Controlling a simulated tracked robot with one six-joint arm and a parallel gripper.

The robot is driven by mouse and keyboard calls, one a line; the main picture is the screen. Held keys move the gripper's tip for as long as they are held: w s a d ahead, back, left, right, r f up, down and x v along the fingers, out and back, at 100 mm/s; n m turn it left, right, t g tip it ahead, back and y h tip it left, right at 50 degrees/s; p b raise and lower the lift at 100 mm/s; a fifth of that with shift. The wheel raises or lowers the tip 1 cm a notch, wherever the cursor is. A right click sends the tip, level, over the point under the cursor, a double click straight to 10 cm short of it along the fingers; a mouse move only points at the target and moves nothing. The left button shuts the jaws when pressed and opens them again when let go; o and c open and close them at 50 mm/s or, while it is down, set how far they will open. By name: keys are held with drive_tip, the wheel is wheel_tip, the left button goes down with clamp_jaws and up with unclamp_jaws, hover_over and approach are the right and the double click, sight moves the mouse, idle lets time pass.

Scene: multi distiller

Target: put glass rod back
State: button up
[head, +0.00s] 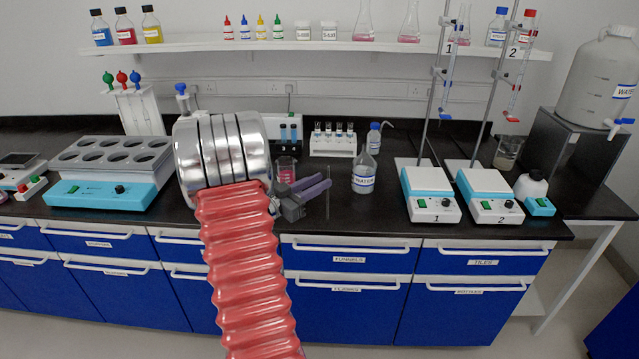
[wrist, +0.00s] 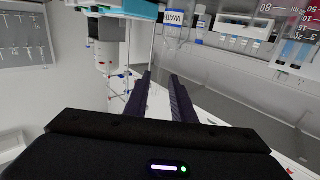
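The glass rod (head: 328,208) is a thin, clear, upright line at my fingertips in the head view. It shows above and below the fingers. My gripper (head: 326,184) points right over the bench, just right of the pink beaker, and appears shut on the rod. In the wrist view the two dark fingers (wrist: 160,76) run forward nearly parallel, and the rod cannot be made out between them. The small beaker with pink liquid (head: 286,168) stands behind and left of the fingers. Its lower right is partly hidden by my gripper.
A water bottle (head: 363,178) stands close to the right of the rod. A test-tube rack (head: 333,143) is behind. Two hotplates with stands, the first hotplate (head: 428,190) nearer, are farther right. A rack with coloured bulbs (head: 138,110) is at left. Black bench is bare between bottle and hotplates.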

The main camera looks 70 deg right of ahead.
drive_tip(key=v, duration=1.1)
idle(0.5)
drive_tip(key=w+a+r+n+t+y, duration=0.2)
drive_tip(key=a+n+t+y, duration=0.3)
drive_tip(key=a, duration=1.2)
drive_tip(key=w+a+r+n+t+y, duration=0.2)
drive_tip(key=a+n+t+y, duration=0.3)
drive_tip(key=a+n, duration=0.6)
drive_tip(key=w+a+r+n+t+y, duration=0.3)
drive_tip(key=a+n+t+y, duration=0.2)
drive_tip(key=a, duration=2)
drive_tip(key=n, duration=0.3)
drive_tip(key=shift+w, duration=0.15)
